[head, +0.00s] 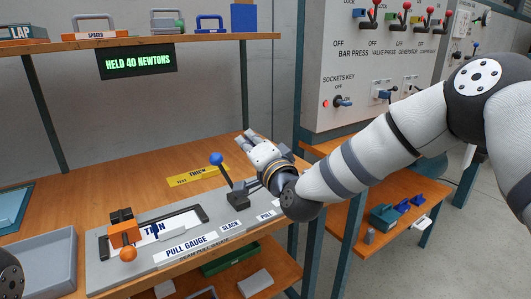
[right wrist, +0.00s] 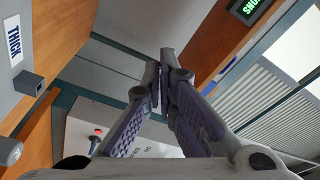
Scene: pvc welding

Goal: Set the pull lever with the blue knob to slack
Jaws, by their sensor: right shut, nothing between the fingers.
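The pull lever with the blue knob (head: 216,159) rises from a dark pivot block (head: 237,200) on the grey pull gauge plate (head: 140,268). Its rod leans up and to the left. The SLACK label (head: 230,226) is in front of the pivot, and the PULL label (head: 265,214) is to its right, partly hidden by my arm. My right gripper (head: 250,135) is just right of and behind the lever, seemingly apart from it. In the right wrist view its fingers (right wrist: 164,72) are closed together and empty. My left gripper is out of view.
An orange clamp (head: 124,232) with an orange knob stands at the plate's left end. The display (head: 137,61) reads HELD 40 NEWTONS. A switch panel (head: 345,60) stands at right. The bench behind the plate is mostly clear.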

